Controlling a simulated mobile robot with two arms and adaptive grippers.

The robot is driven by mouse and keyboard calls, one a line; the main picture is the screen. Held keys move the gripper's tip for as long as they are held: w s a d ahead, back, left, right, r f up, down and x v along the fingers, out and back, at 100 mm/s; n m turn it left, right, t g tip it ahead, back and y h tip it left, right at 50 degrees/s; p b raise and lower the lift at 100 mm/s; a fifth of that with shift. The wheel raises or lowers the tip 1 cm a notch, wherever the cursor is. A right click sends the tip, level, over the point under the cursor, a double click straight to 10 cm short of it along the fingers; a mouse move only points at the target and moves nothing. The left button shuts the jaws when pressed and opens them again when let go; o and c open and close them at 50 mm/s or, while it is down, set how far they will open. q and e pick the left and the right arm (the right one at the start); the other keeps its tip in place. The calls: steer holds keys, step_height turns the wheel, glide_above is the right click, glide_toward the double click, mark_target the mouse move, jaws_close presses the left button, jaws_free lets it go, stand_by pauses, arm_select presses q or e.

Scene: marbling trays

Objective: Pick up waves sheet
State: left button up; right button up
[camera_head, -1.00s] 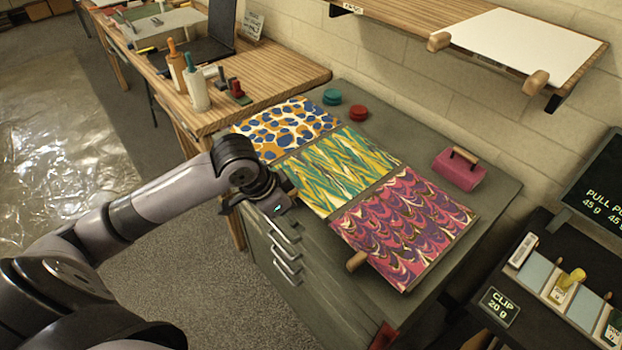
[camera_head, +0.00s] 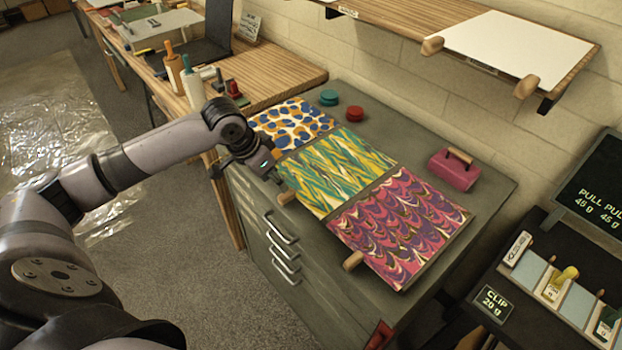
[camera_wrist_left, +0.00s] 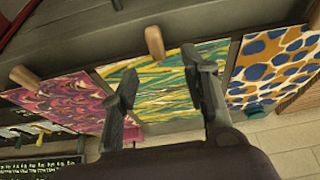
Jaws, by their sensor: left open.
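Three marbled sheets lie in a row on the grey drawer cabinet. The far one (camera_head: 290,122) has blue and orange spots, the middle one (camera_head: 340,165) green and yellow zigzags, and the near one (camera_head: 405,225) pink and purple scallops. No label shows which is called waves. A wooden handle (camera_head: 288,197) sits at the middle sheet's front edge. My left gripper (camera_head: 247,176) is open and empty beside the cabinet's front edge, near that handle. In the left wrist view the handle (camera_wrist_left: 154,42) shows between the spread fingers (camera_wrist_left: 160,68), apart from them. My right gripper is not in view.
Another wooden handle (camera_head: 353,261) sticks out at the pink sheet's front edge. Green (camera_head: 329,97) and red (camera_head: 355,113) round items and a pink block with a handle (camera_head: 453,172) stand behind the sheets. A wall shelf (camera_head: 440,30) hangs above.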

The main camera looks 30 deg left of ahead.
mark_target(286, 194)
arm_select(q)
steer(key=shift+x, duration=0.8)
steer(key=p+x, duration=0.1)
steer(key=x, duration=0.4)
steer(key=shift+s+d+p, duration=0.1)
steer(key=shift+s+p, duration=0.1)
steer(key=shift+p, duration=0.1)
steer(key=shift+w+f, duration=0.15)
steer(key=shift+f, duration=0.15)
steer(key=shift+c, duration=0.2)
steer(key=c, duration=0.8)
